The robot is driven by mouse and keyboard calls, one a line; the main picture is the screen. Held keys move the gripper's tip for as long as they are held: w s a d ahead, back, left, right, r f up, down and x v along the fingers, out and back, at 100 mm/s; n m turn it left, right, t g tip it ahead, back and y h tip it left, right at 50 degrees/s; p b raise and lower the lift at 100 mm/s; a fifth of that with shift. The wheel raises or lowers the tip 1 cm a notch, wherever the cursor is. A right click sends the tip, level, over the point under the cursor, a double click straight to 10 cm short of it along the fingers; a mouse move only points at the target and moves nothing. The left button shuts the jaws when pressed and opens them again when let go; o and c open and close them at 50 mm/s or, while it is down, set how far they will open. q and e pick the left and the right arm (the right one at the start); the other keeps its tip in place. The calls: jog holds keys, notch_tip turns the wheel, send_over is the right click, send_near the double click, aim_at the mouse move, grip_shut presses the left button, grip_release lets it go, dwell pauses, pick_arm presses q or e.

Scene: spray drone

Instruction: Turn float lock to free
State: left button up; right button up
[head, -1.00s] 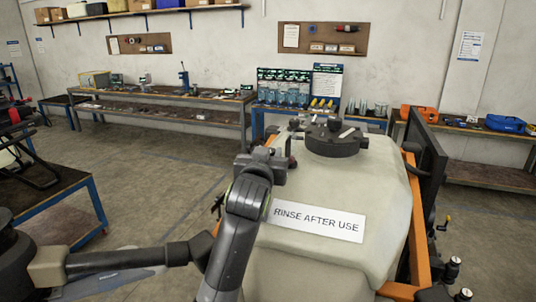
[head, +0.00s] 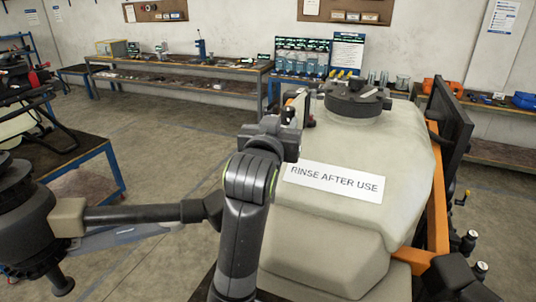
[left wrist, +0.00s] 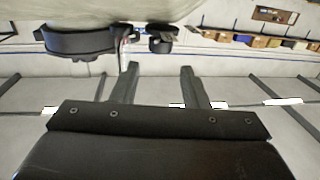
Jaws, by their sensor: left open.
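The pale spray tank (head: 400,150) stands at centre right in the head view, with a black round lid (head: 356,100) on top. In the left wrist view the tank's edge (left wrist: 150,10) runs along the top, with the black lid (left wrist: 80,43) and a small dark knob (left wrist: 160,38) beside it. A thin pale upright lever (left wrist: 124,52) shows between them. I cannot tell surely which part is the float lock. My left gripper (left wrist: 160,69) is open and empty, its tips just below the knob in that view. My right gripper is out of view.
A white label (head: 333,182) reads "RINSE AFTER USE". An orange frame (head: 437,205) and a dark panel (head: 453,135) stand on the tank's right. A blue-framed table (head: 85,165) stands at the left. Benches (head: 180,75) line the far wall. Open floor lies between.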

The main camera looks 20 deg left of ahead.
pick_arm(q)
jog(key=s+d+b, duration=0.1)
jog(key=s+b, duration=0.1)
jog(key=s, duration=0.7)
jog(key=shift+s+b, duration=0.3)
jog(key=shift+b, duration=0.05)
